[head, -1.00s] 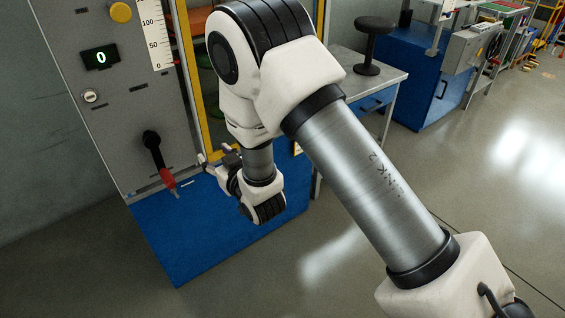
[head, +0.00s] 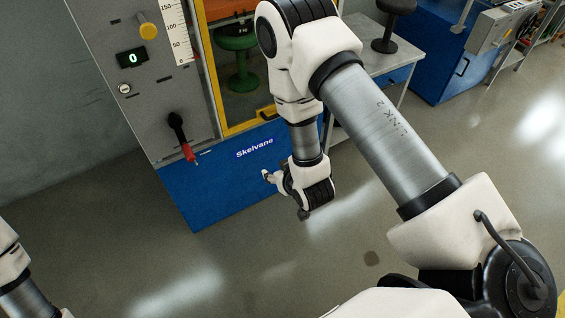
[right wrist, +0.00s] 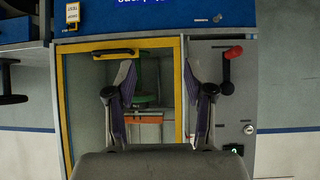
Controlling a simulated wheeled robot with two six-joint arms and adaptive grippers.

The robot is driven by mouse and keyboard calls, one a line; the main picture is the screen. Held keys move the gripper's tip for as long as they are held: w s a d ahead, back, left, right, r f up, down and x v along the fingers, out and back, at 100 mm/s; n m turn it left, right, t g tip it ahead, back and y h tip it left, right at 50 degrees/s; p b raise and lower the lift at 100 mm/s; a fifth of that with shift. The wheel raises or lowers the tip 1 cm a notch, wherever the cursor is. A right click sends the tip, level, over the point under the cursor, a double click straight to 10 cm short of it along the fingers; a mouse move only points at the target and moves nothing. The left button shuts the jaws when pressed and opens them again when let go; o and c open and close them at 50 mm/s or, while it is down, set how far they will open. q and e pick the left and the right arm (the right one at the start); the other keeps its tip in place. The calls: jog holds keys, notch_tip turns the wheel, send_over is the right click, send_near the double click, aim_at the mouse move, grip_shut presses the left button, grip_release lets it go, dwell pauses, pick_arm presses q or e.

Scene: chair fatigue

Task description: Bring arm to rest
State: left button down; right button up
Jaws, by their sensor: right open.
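My right arm hangs across the middle of the head view, in front of the test machine. My right gripper (head: 272,178) is at its lower end, partly hidden by the wrist. In the right wrist view the two fingers (right wrist: 158,80) stand wide apart with nothing between them. The gripper is apart from the machine's red-handled lever (head: 182,138), which hangs down on the grey panel and also shows in the right wrist view (right wrist: 231,68). A piece of my left arm shows at the lower left edge; its gripper is out of view.
The grey and blue machine has a yellow-framed window (head: 264,125) with a green stool (head: 238,60) behind it. Its display (head: 132,59) reads 0. A grey table (head: 375,55) with a black stool (head: 392,28) stands behind my arm. Open floor lies in front.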

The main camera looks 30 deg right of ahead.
pick_arm(q)
jog(key=shift+w+f, duration=0.1)
pick_arm(e)
jog(key=shift+f, duration=0.1)
pick_arm(q)
jog(key=shift+s, duration=0.7)
pick_arm(e)
jog(key=s+f+g, duration=0.5)
jog(key=s, duration=0.7)
jog(key=s+f+g, duration=0.5)
jog(key=s, duration=0.7)
jog(key=shift+s+d, duration=0.2)
jog(key=shift+s, duration=0.05)
